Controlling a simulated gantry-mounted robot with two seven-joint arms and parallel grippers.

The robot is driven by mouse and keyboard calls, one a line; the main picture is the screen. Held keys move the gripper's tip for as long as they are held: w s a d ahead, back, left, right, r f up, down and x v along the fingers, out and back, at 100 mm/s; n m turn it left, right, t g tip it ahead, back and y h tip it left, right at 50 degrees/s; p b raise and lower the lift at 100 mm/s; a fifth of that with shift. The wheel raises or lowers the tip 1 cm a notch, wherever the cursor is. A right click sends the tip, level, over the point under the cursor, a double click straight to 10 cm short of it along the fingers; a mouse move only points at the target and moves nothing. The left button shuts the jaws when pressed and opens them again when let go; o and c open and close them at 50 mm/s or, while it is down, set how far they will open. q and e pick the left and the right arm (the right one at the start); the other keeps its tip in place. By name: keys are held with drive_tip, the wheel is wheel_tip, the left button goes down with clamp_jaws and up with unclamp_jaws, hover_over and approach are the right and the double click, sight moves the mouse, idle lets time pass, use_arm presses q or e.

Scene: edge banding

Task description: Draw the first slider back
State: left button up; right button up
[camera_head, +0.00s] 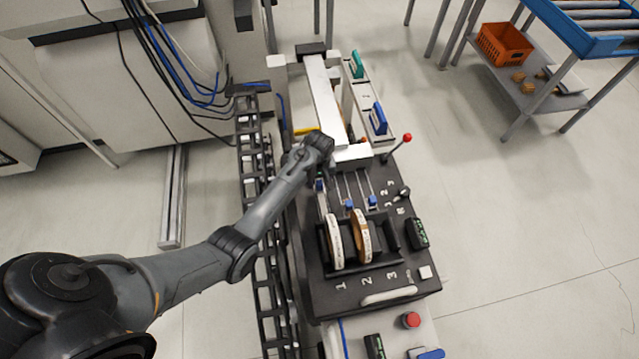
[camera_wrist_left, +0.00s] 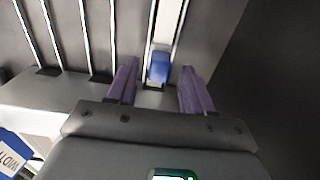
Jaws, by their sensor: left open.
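The first slider is a small blue block (camera_wrist_left: 159,68) on a bright rail, at the near end of that rail in the left wrist view. In the head view it is a small blue patch (camera_head: 320,185), partly covered by my left arm. My left gripper (camera_wrist_left: 159,78) is open, with one purple finger on each side of the slider. Whether the fingers touch it cannot be told. In the head view my wrist hides most of the gripper. The second slider (camera_head: 349,204) and third slider (camera_head: 372,201) stand to its right. My right gripper is not in view.
Two upright tape reels (camera_head: 335,241) stand in a black holder just in front of the sliders. A red-knobbed lever (camera_head: 407,138) rises at the right. A white beam (camera_head: 325,100) stands behind. Several parallel rails (camera_wrist_left: 85,40) lie left in the wrist view.

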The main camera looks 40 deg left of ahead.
use_arm(q)
drive_tip(key=shift+f, duration=1)
drive_tip(key=shift+c, duration=0.3)
clamp_jaws()
